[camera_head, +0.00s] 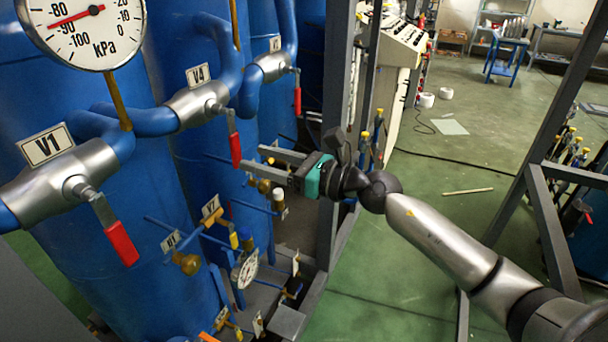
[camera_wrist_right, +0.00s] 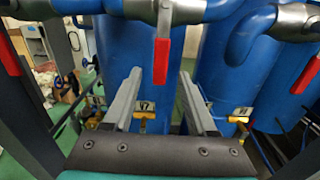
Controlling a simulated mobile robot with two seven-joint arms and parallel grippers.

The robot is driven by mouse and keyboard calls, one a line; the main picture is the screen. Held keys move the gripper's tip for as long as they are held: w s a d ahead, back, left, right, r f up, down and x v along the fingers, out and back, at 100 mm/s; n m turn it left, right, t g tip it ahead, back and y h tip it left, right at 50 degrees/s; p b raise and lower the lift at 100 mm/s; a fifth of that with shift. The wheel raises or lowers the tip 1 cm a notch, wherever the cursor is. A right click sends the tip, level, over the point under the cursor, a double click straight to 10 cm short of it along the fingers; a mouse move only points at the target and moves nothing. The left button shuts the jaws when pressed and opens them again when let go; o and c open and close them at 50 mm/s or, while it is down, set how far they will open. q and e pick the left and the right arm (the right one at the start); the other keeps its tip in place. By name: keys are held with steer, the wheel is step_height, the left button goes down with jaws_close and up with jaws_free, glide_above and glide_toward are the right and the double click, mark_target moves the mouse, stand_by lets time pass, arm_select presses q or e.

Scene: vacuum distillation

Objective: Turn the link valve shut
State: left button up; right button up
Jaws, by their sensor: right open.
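Several silver valves with red lever handles sit on the blue pipes; none is labelled as the link valve. The valve V4 (camera_head: 197,104) has a red handle (camera_head: 235,150) hanging down. The valve V1 (camera_head: 62,187) has a red handle (camera_head: 121,243) hanging at a slant. My right gripper (camera_head: 254,160) is open, its fingers pointing left, with the tips just right of the V4 handle. In the right wrist view a red handle (camera_wrist_right: 161,61) hangs ahead between the two open fingers (camera_wrist_right: 160,90), apparently untouched. My left gripper is not in view.
A pressure gauge (camera_head: 82,25) hangs above V1. Another valve with a red handle (camera_head: 297,100) is farther back. Below are small brass valves, including V7 (camera_head: 211,206), and a small gauge (camera_head: 245,269). Open green floor (camera_head: 420,210) lies to the right.

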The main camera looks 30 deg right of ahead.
steer(key=b+v, duration=0.3)
steer(key=v, duration=0.6)
steer(key=shift+s, duration=0.1)
stand_by(0.3)
